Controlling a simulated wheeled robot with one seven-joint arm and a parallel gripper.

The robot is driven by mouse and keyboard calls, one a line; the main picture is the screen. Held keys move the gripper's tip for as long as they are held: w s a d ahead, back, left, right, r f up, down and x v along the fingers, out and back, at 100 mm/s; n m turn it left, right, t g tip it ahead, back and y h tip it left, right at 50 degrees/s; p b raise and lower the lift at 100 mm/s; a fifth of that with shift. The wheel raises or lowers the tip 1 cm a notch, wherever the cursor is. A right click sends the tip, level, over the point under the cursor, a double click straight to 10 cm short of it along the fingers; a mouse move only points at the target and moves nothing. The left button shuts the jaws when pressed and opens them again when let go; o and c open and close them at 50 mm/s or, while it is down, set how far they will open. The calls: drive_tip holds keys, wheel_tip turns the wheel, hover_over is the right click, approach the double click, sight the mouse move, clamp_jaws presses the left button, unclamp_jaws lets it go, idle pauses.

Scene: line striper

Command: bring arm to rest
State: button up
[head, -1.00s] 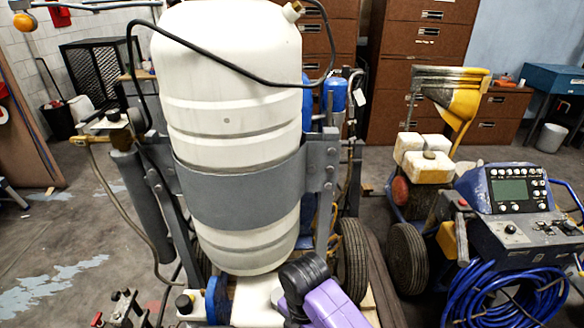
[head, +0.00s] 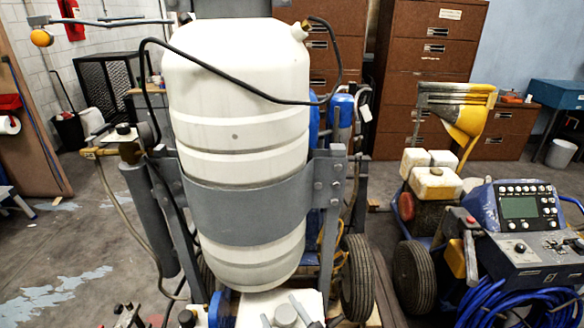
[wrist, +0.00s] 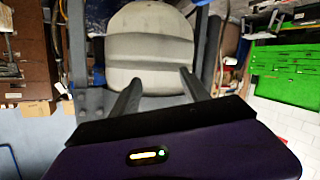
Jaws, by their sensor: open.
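My gripper (wrist: 161,76) shows in the wrist view with its two dark fingers apart and nothing between them. Beyond the fingertips is the pale tank (wrist: 150,45), at a distance I cannot judge. In the head view the line striper's large white tank (head: 240,140) stands upright in front of me, held by a grey metal band (head: 245,212). My gripper and arm do not show in the head view now.
A blue control console (head: 520,210) with coiled blue hose (head: 500,305) stands at the right. Wheels (head: 412,278) and a black hose (head: 225,88) are close to the tank. Brown cabinets (head: 425,70) line the back. Floor is open at the left.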

drive_tip(key=s+d+r+m+h, duration=0.1)
drive_tip(key=s+d+m+h, duration=0.1)
drive_tip(key=s+d, duration=0.5)
drive_tip(key=s+d+r+m+h, duration=0.2)
drive_tip(key=s+d, duration=0.5)
drive_tip(key=s, duration=1)
drive_tip(key=s+d+r+m+t+h, duration=0.1)
drive_tip(key=s+d+m, duration=0.3)
drive_tip(key=s+d, duration=0.4)
drive_tip(key=s+r+h, duration=0.1)
drive_tip(key=s, duration=0.3)
drive_tip(key=shift+d, duration=0.1)
